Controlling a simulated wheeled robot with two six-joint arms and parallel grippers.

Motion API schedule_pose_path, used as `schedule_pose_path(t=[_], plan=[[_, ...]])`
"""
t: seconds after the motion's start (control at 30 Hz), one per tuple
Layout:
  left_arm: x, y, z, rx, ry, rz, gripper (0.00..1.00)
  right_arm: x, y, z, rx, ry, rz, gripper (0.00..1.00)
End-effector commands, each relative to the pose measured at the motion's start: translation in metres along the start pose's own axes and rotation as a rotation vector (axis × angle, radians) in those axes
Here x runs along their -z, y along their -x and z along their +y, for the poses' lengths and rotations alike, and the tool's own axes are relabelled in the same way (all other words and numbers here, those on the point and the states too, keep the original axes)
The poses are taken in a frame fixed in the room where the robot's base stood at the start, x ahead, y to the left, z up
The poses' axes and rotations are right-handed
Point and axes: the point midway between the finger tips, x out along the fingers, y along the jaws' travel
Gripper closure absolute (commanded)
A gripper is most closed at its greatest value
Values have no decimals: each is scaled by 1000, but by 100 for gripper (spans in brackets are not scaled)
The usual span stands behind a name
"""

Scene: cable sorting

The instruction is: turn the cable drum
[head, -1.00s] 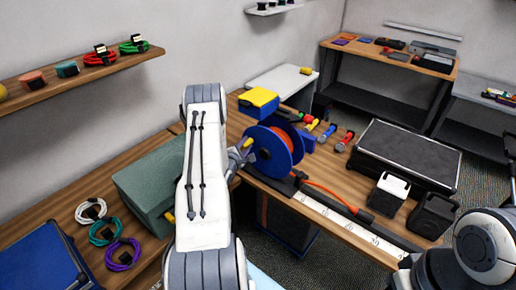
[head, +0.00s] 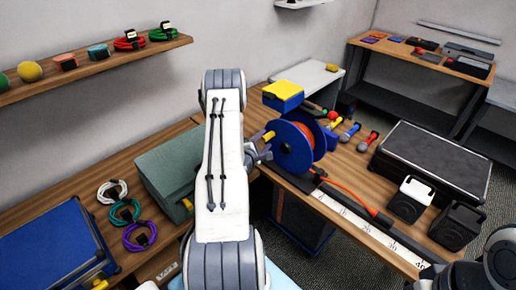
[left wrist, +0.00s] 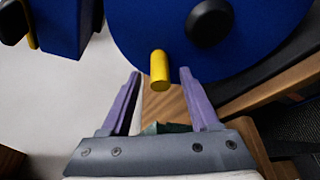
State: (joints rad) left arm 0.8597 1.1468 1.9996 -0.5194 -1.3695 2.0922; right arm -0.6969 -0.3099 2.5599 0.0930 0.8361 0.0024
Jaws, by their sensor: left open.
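The cable drum (head: 290,150) stands upright on the wooden bench, with a blue flange and orange cable. Its yellow crank handle (head: 268,136) sticks out from the flange on the left side. My left gripper (head: 262,151) is beside the flange at the handle. In the left wrist view, the blue flange (left wrist: 145,25) fills the upper part, with a dark hub knob at its middle. The yellow handle (left wrist: 160,75) sits between the tips of my open left gripper (left wrist: 160,84), with gaps visible on both sides.
A blue box with a yellow top (head: 283,93) stands just behind the drum. Orange cable (head: 352,190) runs along the bench past a white ruler strip (head: 365,232). A green-grey case (head: 172,168) is left of my arm. A black case (head: 430,160) lies to the right.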

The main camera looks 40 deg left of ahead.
Motion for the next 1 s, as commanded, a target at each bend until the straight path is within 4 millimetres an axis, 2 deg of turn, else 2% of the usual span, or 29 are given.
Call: schedule_pose_path(t=[0.03,0.2,0.4,0.57,1.0], plan=[[3,11,-2,0,2,2,38,0,-7,0,0,0,0,100],[3,44,-2,0,2,4,38,-1,-17,1,0,1,0,100],[2,69,-1,0,0,2,38,-1,-22,2,0,1,0,100],[1,75,0,1,0,1,38,-1,-23,2,0,1,0,100],[0,74,-1,1,0,0,38,-1,-22,2,0,1,0,100]])
